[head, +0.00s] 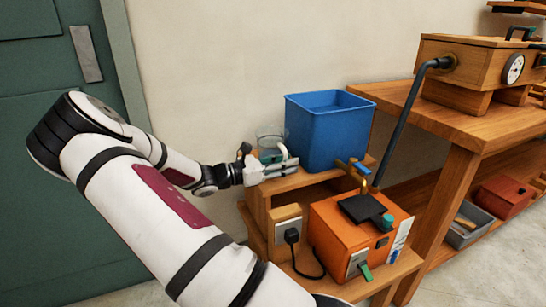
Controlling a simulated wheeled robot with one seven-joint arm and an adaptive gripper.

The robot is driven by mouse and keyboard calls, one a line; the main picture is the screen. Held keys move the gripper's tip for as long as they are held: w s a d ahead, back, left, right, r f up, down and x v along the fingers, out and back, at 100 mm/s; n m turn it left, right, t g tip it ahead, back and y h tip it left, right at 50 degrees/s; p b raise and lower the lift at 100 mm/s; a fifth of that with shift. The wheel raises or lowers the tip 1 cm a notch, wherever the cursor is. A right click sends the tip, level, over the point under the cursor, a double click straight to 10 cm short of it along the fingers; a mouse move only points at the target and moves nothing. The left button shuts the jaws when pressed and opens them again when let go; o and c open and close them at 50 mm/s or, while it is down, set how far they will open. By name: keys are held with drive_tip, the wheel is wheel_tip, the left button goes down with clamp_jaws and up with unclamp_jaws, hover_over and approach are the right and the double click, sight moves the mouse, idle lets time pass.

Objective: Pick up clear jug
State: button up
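The clear jug (269,138) stands on the upper wooden shelf, left of the blue bin. It is see-through, and its lower part is hidden behind my gripper. A pale curved piece at its right side may be its handle. My gripper (292,165) reaches in from the left at the front of the jug, with its fingers pointing right. The fingers overlap the jug's lower right side in the picture. I cannot tell whether they touch it or how far they are apart.
A blue bin (326,132) stands close on the right. Below is an orange box (340,228) with a black cable and small attachments. A wooden workbench (440,122) with a dark pipe (403,120) is further right. The wall is behind; a green door (45,150) is left.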

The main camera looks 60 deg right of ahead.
clamp_jaws()
drive_tip(key=shift+r, duration=0.1)
wheel_tip(320, 180, up, 10)
drive_tip(key=p, duration=0.4)
idle(0.9)
